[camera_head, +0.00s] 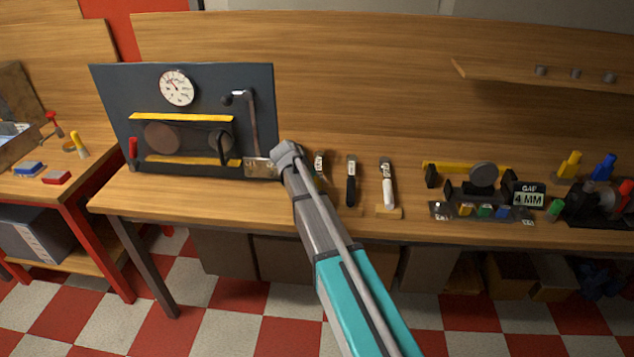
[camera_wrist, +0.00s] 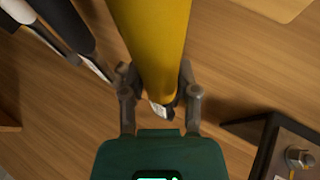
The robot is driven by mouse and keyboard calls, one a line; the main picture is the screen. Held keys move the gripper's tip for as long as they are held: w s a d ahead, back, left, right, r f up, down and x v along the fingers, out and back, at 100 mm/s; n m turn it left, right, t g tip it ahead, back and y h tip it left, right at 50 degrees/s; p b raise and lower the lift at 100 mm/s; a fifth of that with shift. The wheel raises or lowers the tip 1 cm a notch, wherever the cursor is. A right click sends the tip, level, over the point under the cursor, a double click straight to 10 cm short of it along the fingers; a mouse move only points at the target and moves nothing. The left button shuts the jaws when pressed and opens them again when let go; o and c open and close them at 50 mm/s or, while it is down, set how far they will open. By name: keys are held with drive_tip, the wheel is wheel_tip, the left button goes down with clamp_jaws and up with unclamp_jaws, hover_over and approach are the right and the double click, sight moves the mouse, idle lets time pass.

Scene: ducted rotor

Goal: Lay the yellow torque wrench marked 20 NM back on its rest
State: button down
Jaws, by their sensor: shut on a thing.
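In the wrist view my gripper (camera_wrist: 158,86) is shut on a thick yellow handle (camera_wrist: 152,35), taken as the yellow torque wrench. The handle runs up out of the top of the picture, and its lower end, with a small pale and dark tip, lies between the fingers. The 20 NM mark does not show. A pale wooden block (camera_wrist: 272,6) is at the top right corner, apart from the handle; I cannot tell whether it is the rest.
A black-handled wrench (camera_head: 351,188) and a white-handled wrench (camera_head: 388,190) lie on the bench right of my arm. A dark gauge panel (camera_head: 105,95) stands at left. A gap-gauge stand (camera_head: 484,178) is farther right. In the wrist view a dark box (camera_wrist: 285,145) is at lower right.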

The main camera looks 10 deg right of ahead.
drive_tip(key=shift+f, duration=0.25)
drive_tip(key=shift+c, duration=1.3)
unclamp_jaws()
drive_tip(key=shift+s+r, duration=0.1)
